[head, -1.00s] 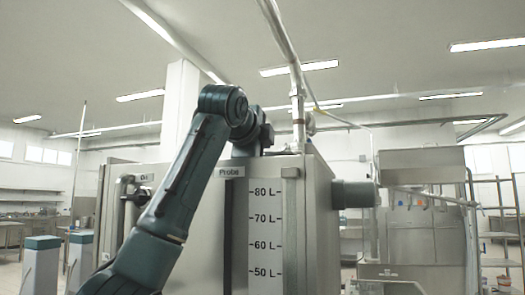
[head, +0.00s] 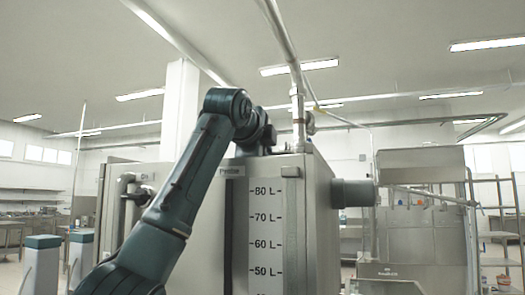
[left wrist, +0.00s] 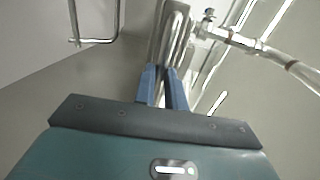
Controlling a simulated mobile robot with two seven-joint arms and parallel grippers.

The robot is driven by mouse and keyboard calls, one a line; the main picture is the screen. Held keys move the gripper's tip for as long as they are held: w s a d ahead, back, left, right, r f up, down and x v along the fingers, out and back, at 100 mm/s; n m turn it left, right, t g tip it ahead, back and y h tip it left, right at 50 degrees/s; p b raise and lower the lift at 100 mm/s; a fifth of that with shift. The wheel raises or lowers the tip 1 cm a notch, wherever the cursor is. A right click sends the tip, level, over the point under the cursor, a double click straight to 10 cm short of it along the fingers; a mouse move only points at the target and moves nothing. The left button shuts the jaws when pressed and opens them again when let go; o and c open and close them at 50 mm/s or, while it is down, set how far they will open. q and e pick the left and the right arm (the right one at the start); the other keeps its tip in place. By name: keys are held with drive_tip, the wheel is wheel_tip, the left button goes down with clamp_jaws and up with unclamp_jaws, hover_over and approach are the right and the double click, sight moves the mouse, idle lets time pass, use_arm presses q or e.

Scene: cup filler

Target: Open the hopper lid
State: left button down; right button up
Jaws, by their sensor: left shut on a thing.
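The hopper (head: 319,215) is a large steel tank with a litre scale (head: 266,230) on its front, in the middle of the head view. Its top is above eye level, so I cannot see the lid there or how far open it is. My left arm rises in front of the tank and bends toward its top; its gripper is hidden in that view. In the left wrist view, the blue fingers of my left gripper (left wrist: 162,82) are closed on a metal bar handle (left wrist: 175,28), which looks like the lid's. My right gripper is out of view.
A vertical pipe (head: 297,95) rises beside the tank's top; a pipe with a fitting (left wrist: 235,38) shows in the left wrist view. A bent pipe handle (head: 124,190) is on the tank's left side. A steel machine (head: 422,215) stands at the right.

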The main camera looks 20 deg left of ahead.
use_arm(q)
drive_tip(key=shift+w, duration=0.65)
drive_tip(key=c, duration=1.5)
unclamp_jaws()
drive_tip(key=shift+o, duration=0.2)
drive_tip(key=b+v, duration=0.5)
drive_tip(key=v, duration=0.8)
drive_tip(key=shift+s+d, duration=0.1)
